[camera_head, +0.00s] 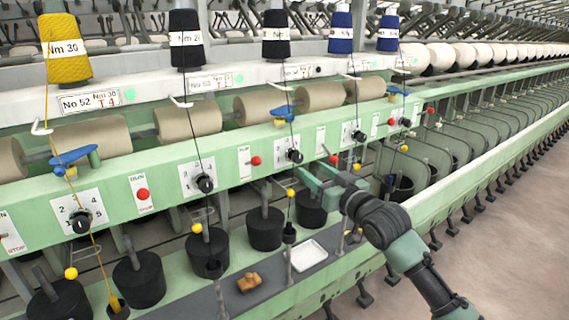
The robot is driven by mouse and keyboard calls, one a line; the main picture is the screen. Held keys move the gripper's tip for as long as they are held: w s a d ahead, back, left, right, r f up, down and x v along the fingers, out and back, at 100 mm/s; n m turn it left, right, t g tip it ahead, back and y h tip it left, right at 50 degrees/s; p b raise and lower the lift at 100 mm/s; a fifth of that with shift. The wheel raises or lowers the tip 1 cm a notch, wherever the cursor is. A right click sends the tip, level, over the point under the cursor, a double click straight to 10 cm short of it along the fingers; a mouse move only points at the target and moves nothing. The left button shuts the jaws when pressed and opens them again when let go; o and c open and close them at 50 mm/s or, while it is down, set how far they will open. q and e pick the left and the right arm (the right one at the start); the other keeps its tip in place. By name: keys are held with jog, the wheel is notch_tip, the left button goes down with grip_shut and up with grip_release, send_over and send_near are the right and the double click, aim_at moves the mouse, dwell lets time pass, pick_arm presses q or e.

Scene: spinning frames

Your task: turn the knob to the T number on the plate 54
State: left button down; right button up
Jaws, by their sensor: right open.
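A row of knob panels runs along the green rail. The nearest black knob (81,221) sits on a white dial with digits around it. A second knob (205,184), a third knob (295,155), a fourth knob (358,135) and a fifth knob (405,121) follow to the right. The nearest plate (90,101) reads No 52, Nm 30, T4. A second plate (212,82) and a third plate (298,71) are too small to read surely, so I cannot tell which is 54. My right gripper (310,181) is open and empty, below and right of the third knob, apparently apart from it.
Yarn cones, such as a yellow one (65,50) and a black one (186,40), stand above. Red buttons (142,194) sit between dials. Black cans (207,249) stand below the rail. A white tray (306,254) and a brown object (248,282) lie on the lower shelf. Thin threads hang before the dials.

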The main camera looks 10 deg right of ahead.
aim_at(299, 160)
jog(key=p+x, duration=0.2)
jog(key=x, duration=0.5)
jog(key=shift+d, duration=0.1)
jog(key=shift+w+f, duration=0.1)
jog(key=shift+w, duration=0.3)
jog(key=shift+c, duration=0.2)
grip_shut()
